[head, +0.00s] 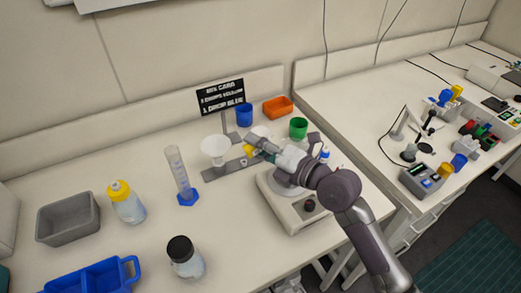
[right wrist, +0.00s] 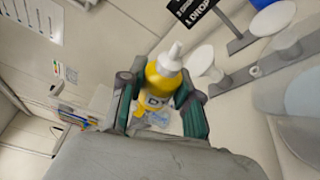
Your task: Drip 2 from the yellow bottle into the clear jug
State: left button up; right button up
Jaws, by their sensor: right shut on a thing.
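My right gripper (head: 257,151) is shut on the yellow bottle, above the table beside the stirrer. In the right wrist view the yellow bottle (right wrist: 162,88) sits between the two fingers (right wrist: 158,102), its white dropper tip toward the top of the picture. In the head view the gripper hides most of it. I cannot tell its exact tilt. A pale, see-through shape (right wrist: 280,92) at the right of the wrist view may be the clear jug; I cannot make the jug out surely in the head view. My left gripper is not in view.
White funnels (head: 214,148) stand on a grey rail (head: 212,172) by the gripper. A stirrer (head: 297,210) lies under the right arm. A measuring cylinder (head: 179,172), yellow-capped bottle (head: 126,203), black-capped jar (head: 186,259) and blue tray (head: 88,284) stand left.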

jog(key=shift+m+b, duration=0.55)
jog(key=shift+m, duration=0.05)
jog(key=d+b, duration=0.1)
jog(key=w+d+m+b, duration=0.1)
jog(key=d+r+m+y+b, duration=0.1)
jog(key=b, duration=0.1)
jog(key=shift+w+d+t, duration=0.25)
jog(key=shift+t, duration=0.15)
jog(key=shift+w+d+r+m+t+b, duration=0.25)
jog(key=shift+d+r+m+b, duration=0.2)
jog(key=shift+m+b, duration=0.35)
jog(key=shift+w+d+r+m+t+b, duration=0.1)
jog(key=shift+d+r+m+t+b, duration=0.3)
jog(key=shift+m, duration=0.6)
jog(key=shift+y, duration=0.3)
jog(key=shift+w+d+r+m+t+b, duration=0.1)
jog(key=shift+r+m+t+b, duration=0.25)
jog(key=shift+m, duration=0.55)
jog(key=shift+d+r+m+t+b, duration=0.15)
jog(key=shift+m+t, duration=0.25)
jog(key=shift+m, duration=0.5)
